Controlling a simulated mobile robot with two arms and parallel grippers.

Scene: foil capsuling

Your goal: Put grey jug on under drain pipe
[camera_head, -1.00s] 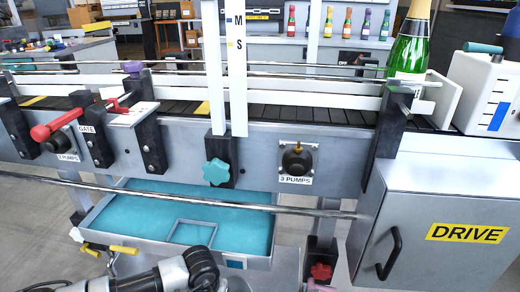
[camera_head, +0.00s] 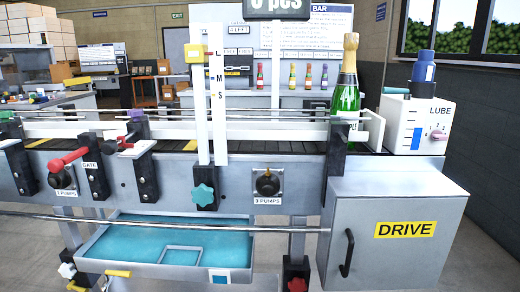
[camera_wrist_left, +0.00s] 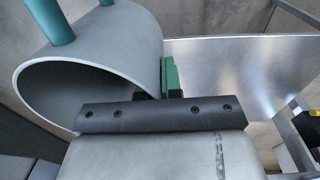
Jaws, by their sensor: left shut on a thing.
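In the left wrist view, a large grey round-walled vessel (camera_wrist_left: 105,62), which looks like the grey jug, lies across the upper left with its open rim toward the left. A green part (camera_wrist_left: 169,76) stands at its right side. In the head view, a blue-lined drain tray (camera_head: 165,242) hangs under the conveyor. Yellow-handled fittings (camera_head: 117,273) sit below its front left corner. I cannot make out the drain pipe itself. My right gripper is out of view.
The grey DRIVE cabinet (camera_head: 390,235) stands at the right. A long metal rail (camera_head: 270,229) runs in front of the conveyor. A red-knobbed leg (camera_head: 296,275) is right of the tray. A shiny metal panel (camera_wrist_left: 235,75) is close beside my left gripper.

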